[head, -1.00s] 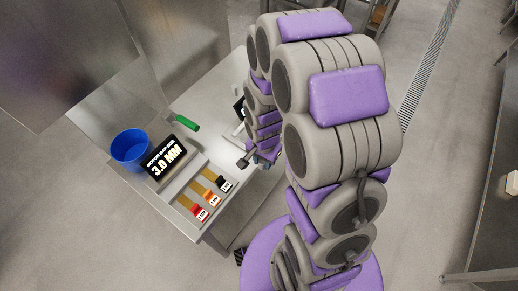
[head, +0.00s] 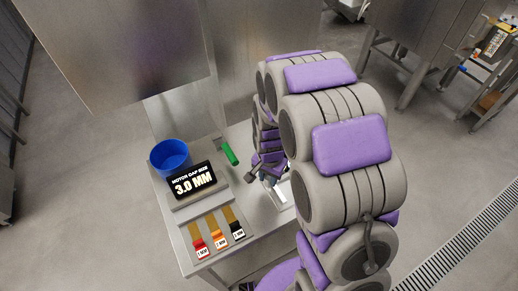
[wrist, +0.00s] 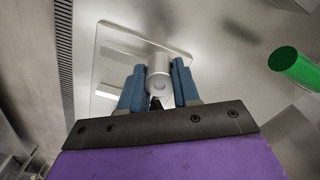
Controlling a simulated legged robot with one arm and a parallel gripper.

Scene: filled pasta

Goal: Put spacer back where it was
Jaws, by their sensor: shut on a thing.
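Three flat spacers with brass-coloured strips lie side by side in the tray in the head view: one with a red end (head: 199,244), one with an orange end (head: 219,238) and one with a black end (head: 236,228). Each carries a small white label. My gripper (head: 269,180) is to the right of the tray, partly hidden by my arm. In the wrist view its blue fingers (wrist: 155,90) are shut on a grey metal cylinder (wrist: 158,68), in front of a pale plate (wrist: 112,45). A small dark piece shows below the cylinder; I cannot tell what it is.
A black display reading 3.0 MM (head: 193,182) stands behind the spacers on the metal table (head: 256,222). A blue bowl (head: 170,160) is at the table's back left. A green cylinder (head: 230,153) lies between the bowl and my gripper; it also shows in the wrist view (wrist: 296,66).

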